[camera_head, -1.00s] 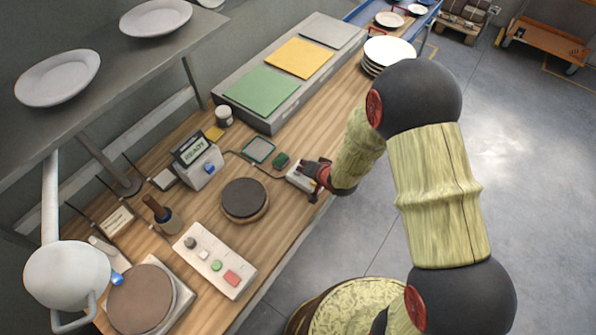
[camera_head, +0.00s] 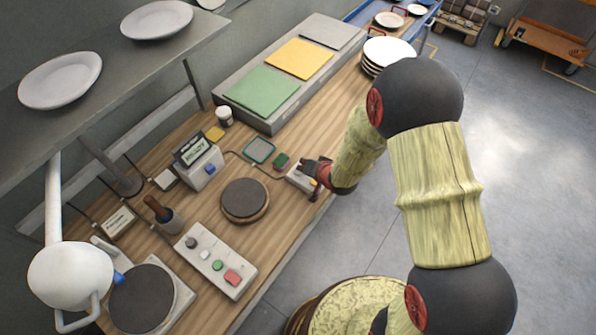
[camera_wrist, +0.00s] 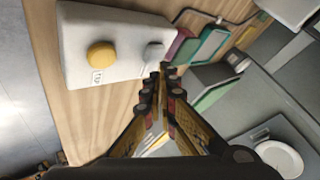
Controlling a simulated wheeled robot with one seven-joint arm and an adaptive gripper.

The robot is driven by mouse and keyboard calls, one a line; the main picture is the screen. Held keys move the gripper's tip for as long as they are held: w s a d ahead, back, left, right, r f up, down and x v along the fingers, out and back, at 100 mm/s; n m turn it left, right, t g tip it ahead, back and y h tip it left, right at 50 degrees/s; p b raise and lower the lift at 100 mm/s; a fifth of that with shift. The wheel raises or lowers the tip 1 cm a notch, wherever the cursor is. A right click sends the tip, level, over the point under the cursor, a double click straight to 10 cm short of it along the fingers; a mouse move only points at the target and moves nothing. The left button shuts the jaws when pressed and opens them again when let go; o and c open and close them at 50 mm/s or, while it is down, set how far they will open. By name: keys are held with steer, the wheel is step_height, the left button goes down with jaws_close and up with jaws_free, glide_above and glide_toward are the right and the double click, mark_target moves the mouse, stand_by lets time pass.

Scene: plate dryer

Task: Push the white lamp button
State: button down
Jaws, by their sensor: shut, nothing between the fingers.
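A small white box (camera_head: 302,178) sits near the front edge of the wooden table. In the wrist view the box (camera_wrist: 120,25) carries a round yellow button (camera_wrist: 102,55) and a pale white-grey button (camera_wrist: 154,52). My gripper (camera_wrist: 162,68) is shut and empty, with its fingertips right at the pale button; I cannot tell whether they touch it. In the head view my gripper (camera_head: 308,170) covers part of the box. A white lamp (camera_head: 70,274) hangs at the lower left beside a dark round plate (camera_head: 140,298).
A panel (camera_head: 215,262) with a dark knob and white, green and red buttons lies left of the box. A round dark pad (camera_head: 245,200), a display (camera_head: 197,162) and green pieces (camera_head: 281,161) stand nearby. A shelf with plates (camera_head: 60,80) is at upper left.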

step_height(320, 180, up, 6)
steer(key=p, duration=0.4)
steer(key=shift+p, duration=0.35)
steer(key=s+d+f+g, duration=0.1)
steer(key=s+d+f+n+h, duration=0.1)
steer(key=s+f, duration=0.1)
steer(key=s+d+f+n+g+h, duration=0.1)
steer(key=s+d, duration=0.1)
steer(key=shift+s+f+g, duration=0.25)
steer(key=shift+f+g, duration=0.05)
steer(key=shift+f, duration=0.05)
steer(key=s+d+r+b, duration=0.3)
steer(key=s+r+b, duration=0.2)
steer(key=s+r, duration=0.2)
steer(key=s+d+r+n+h+b, duration=0.1)
steer(key=s+d+r+b, duration=0.3)
steer(key=s+r, duration=0.4)
steer(key=s+d+r+h+b, duration=0.1)
steer(key=s+d+r+b, duration=0.2)
steer(key=r, duration=0.7)
steer(key=s+b, duration=0.2)
steer(key=s, duration=0.2)
steer(key=shift+s+d+b, duration=0.15)
steer(key=shift+d+b, duration=0.15)
steer(key=shift+d, duration=0.05)
